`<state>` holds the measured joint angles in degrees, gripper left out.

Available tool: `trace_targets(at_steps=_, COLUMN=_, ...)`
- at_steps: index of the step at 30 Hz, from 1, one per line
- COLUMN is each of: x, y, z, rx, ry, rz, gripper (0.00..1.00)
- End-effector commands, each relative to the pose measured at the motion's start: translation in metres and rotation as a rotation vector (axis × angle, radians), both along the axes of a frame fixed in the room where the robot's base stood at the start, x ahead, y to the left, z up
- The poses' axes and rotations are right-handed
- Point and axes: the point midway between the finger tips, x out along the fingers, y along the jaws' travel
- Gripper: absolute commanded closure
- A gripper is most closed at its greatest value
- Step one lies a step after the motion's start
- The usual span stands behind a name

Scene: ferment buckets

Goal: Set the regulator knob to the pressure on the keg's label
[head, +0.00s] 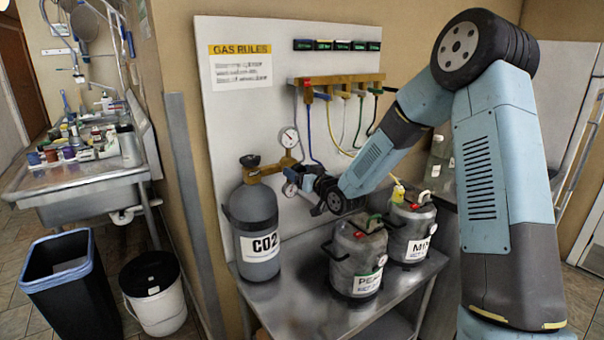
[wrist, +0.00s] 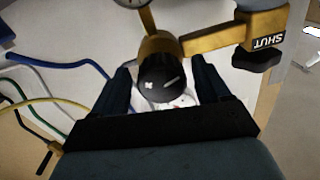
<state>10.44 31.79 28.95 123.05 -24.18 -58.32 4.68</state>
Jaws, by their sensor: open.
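In the wrist view, the black regulator knob (wrist: 163,82) with white marks on its face sits between the two fingers of my gripper (wrist: 164,74). The fingers stand apart on either side of it; I cannot tell whether they touch it. The brass regulator (head: 268,171) is on top of the grey CO2 cylinder (head: 256,215), with a round gauge (head: 289,137) above. In the head view my gripper (head: 303,180) is at the regulator and hides the knob. Two grey kegs, one labelled "PE..." (head: 345,246) and one "MI..." (head: 422,219), stand to the right; their smaller label lines are unreadable.
All stand on a metal table (head: 400,290). A gas manifold (head: 345,80) with coloured hoses is on the white board behind, beside a "GAS RULES" sign (head: 240,67). A valve lever (wrist: 257,60) marked "SHUT" is close right of the knob in the wrist view.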

Motion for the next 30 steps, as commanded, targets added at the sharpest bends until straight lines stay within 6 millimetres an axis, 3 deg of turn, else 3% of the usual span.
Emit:
trace_targets(at_steps=5, x=-0.0001, y=-0.0003, z=0.0000, rx=0.000, ry=0.000, rz=0.000, gripper=0.25)
trace_targets(at_steps=22, x=0.0003, y=-0.0018, z=-0.0001, rx=0.000, ry=0.000, rz=-0.002, gripper=0.80)
trace_targets(at_steps=30, x=0.0006, y=-0.0028, z=0.0000, rx=-0.051, ry=-0.034, rz=-0.004, gripper=0.80)
